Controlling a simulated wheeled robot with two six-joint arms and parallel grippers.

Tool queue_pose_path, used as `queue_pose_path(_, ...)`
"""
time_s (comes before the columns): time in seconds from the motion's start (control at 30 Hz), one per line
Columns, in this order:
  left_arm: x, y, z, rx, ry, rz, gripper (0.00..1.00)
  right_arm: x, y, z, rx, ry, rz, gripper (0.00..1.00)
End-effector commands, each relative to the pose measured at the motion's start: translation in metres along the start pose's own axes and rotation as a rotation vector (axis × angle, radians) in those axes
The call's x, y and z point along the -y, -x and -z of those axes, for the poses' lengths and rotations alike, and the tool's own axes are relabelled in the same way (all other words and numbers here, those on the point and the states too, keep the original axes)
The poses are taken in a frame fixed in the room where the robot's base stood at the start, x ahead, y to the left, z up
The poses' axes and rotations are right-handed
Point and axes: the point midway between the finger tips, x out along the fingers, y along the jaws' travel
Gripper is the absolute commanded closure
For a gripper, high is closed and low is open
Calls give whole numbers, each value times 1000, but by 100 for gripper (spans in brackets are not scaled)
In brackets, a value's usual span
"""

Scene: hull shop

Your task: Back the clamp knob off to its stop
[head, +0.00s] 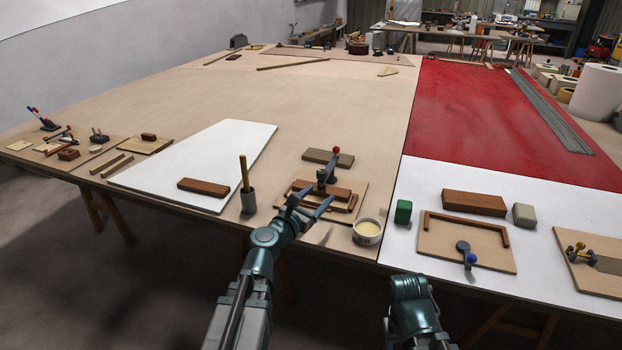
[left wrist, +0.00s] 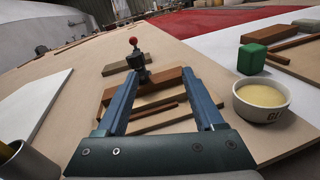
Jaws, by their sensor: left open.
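A dark clamp (head: 326,176) with a red ball knob (head: 336,150) stands on a small wooden board near the table's front edge. Brown wooden strips lie around it on the board. The clamp (left wrist: 138,62) and its red knob (left wrist: 133,41) also show in the left wrist view, upright, beyond the fingertips. My left gripper (head: 313,203) is open in front of the clamp, its fingers over the near part of the board. In the left wrist view the gap between the fingers (left wrist: 160,85) has nothing held in it. My right gripper is out of view.
A cup of cream paste (head: 367,232) is just right of the board. A grey pot with a brush (head: 248,200) is to the left. A white sheet (head: 215,160) lies left.

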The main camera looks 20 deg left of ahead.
Motion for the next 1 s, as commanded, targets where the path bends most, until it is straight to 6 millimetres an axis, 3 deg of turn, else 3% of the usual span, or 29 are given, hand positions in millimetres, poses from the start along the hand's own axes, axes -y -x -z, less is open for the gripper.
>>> queue_pose_path(0.03, -11, 2, 8, 11, 56, -35, 31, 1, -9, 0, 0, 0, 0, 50)
queue_pose_path(0.13, -24, 5, 8, 26, 127, -75, 31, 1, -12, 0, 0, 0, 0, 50)
queue_pose_path(0.37, -28, 0, 6, 29, 145, -83, 31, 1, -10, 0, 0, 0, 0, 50)
queue_pose_path(1.0, -37, -114, 4, 29, 141, -80, 31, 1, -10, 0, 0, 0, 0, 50)
